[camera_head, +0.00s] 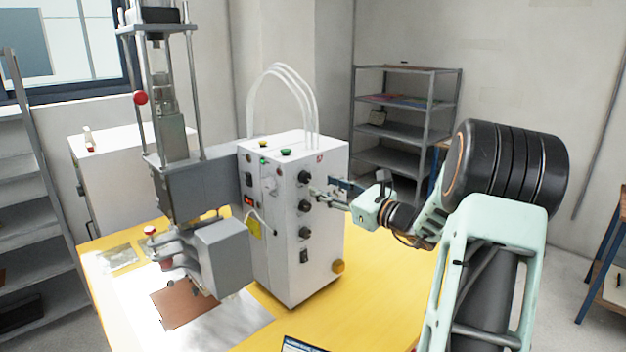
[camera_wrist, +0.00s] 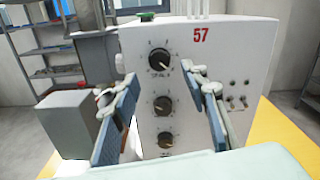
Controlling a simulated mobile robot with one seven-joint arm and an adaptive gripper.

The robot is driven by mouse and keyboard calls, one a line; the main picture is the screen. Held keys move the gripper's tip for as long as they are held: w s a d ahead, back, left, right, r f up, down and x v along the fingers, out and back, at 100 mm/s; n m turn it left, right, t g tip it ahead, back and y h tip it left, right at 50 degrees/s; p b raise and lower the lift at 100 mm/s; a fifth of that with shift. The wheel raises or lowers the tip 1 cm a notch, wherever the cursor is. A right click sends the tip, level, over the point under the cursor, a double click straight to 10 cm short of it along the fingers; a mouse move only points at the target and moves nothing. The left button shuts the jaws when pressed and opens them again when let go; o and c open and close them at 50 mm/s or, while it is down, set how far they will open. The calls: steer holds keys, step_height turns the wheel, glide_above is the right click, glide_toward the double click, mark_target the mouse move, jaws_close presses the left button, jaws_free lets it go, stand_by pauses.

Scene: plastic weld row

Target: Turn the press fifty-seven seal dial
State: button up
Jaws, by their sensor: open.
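The white control box (camera_head: 318,240) of the press stands on the yellow table, and its face fills the wrist view, with a red 57 (camera_wrist: 201,35). Three black dials run down this face: a top dial (camera_wrist: 159,59) with a small label under it that looks like "SEAL", a middle dial (camera_wrist: 163,105) and a lower dial (camera_wrist: 165,140). The top dial also shows in the head view (camera_head: 305,177). My gripper (camera_wrist: 160,73) is open and empty. Its blue-padded fingers are on either side of the dial column in the wrist view, and I see no contact with a dial.
Small toggle switches (camera_wrist: 237,102) sit right of the dials. The grey press (camera_head: 190,185) stands left of the box, with a brown sheet (camera_head: 184,304) below it. White hoses (camera_head: 285,85) arch over the box. The yellow table (camera_head: 375,280) is clear to the right.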

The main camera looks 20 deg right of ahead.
mark_target(308, 180)
steer(key=p+x, duration=0.1)
steer(key=x, duration=0.4)
steer(key=shift+w+a, duration=0.1)
steer(key=shift+w, duration=0.15)
steer(key=shift+f, duration=0.1)
jaws_close()
